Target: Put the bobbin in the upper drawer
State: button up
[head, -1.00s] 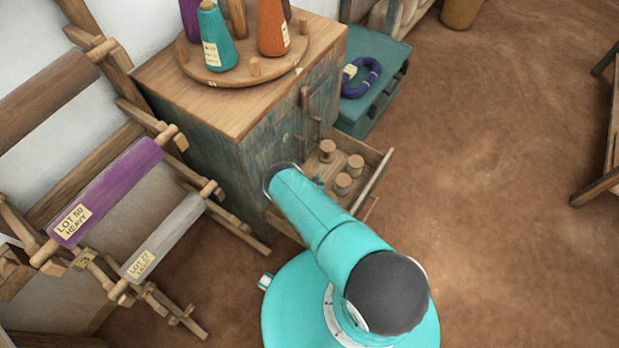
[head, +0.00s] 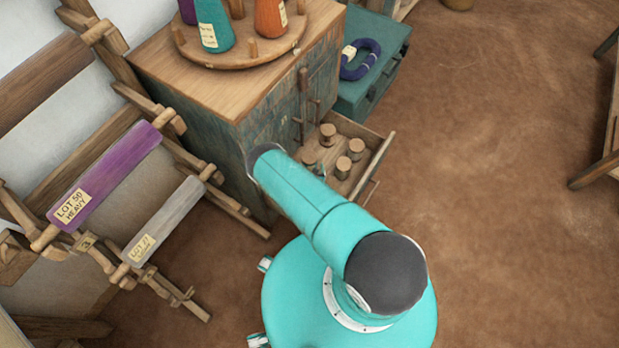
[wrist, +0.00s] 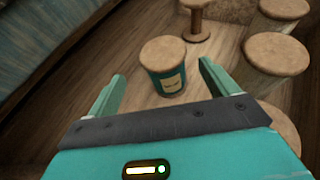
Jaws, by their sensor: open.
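The bobbin, wound in teal with a pale label (wrist: 166,72), stands upright on a wooden floor in the wrist view, apparently inside the open drawer. My gripper (wrist: 161,78) is open, its two fingers to either side of the bobbin with visible gaps, not touching it. In the head view the open drawer (head: 378,160) juts from the cabinet's front and seems to be the upper one. Small bobbins stand in it; one near my arm (head: 309,160) may be the teal one. My gripper is hidden behind my arm there.
Several cork-topped bobbins (wrist: 276,54) crowd the right side of the wrist view. A wooden spool (wrist: 196,20) stands behind the teal bobbin. The cabinet (head: 215,125) carries a round rack of cones. A teal chest (head: 372,80) stands behind; open floor lies right.

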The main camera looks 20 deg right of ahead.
jog(key=v, duration=0.6)
jog(key=shift+s+a+r, duration=0.15)
jog(key=shift+s+r, duration=0.05)
jog(key=shift+s, duration=0.1)
jog(key=shift+s, duration=0.1)
